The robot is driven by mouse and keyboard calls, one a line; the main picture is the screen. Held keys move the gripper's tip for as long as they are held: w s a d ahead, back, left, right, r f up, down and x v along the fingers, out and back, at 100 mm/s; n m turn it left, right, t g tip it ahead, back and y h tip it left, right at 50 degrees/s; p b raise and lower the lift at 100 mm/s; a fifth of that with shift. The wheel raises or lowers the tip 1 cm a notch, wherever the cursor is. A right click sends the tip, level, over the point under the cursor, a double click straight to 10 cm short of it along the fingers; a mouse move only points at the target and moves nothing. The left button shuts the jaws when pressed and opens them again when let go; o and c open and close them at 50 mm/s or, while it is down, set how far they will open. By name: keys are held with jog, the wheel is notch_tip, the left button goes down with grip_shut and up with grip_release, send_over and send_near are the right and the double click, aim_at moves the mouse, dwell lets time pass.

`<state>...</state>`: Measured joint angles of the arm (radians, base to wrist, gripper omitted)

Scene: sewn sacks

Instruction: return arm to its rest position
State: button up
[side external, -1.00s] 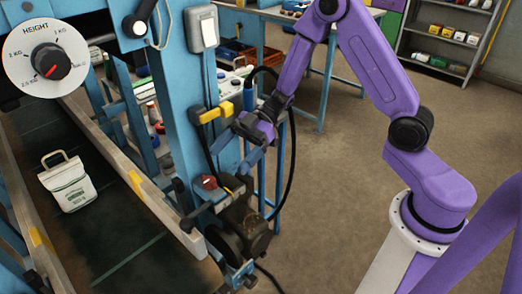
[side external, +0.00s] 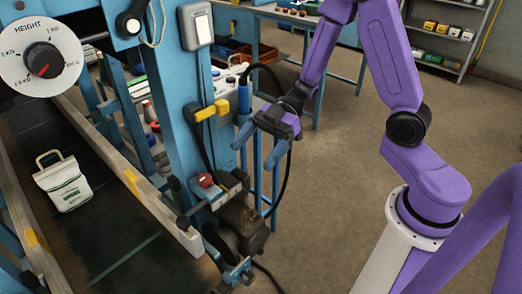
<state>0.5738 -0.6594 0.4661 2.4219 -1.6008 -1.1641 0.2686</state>
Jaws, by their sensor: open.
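My gripper (side external: 258,149) hangs in the air at the end of my purple arm. Its two blue-grey fingers point down and to the left, with a gap between them and nothing held. It is to the right of the blue machine post (side external: 180,110) and above the motor (side external: 243,222). A small white sack (side external: 63,185) with a handle and green print lies on the dark conveyor belt (side external: 75,240) at the left, well apart from my gripper.
A yellow-and-black lever (side external: 211,111) and a red knob (side external: 206,180) stick out from the post near my gripper. A black cable loops close behind it. A dial (side external: 42,62) marked HEIGHT is at upper left. Shelves (side external: 447,35) stand at the back right. The brown floor (side external: 335,150) is clear.

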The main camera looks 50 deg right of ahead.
jog(key=s+d+r+m+h, duration=0.1)
jog(key=s+d+h, duration=0.3)
jog(key=s, duration=0.5)
jog(key=s+d+r+m+h, duration=0.2)
jog(key=s+d+m+h, duration=0.1)
jog(key=s+h, duration=0.6)
jog(key=shift+s+d+r+m, duration=0.25)
jog(key=shift+s+d+m, duration=0.15)
jog(key=shift+s+m, duration=0.4)
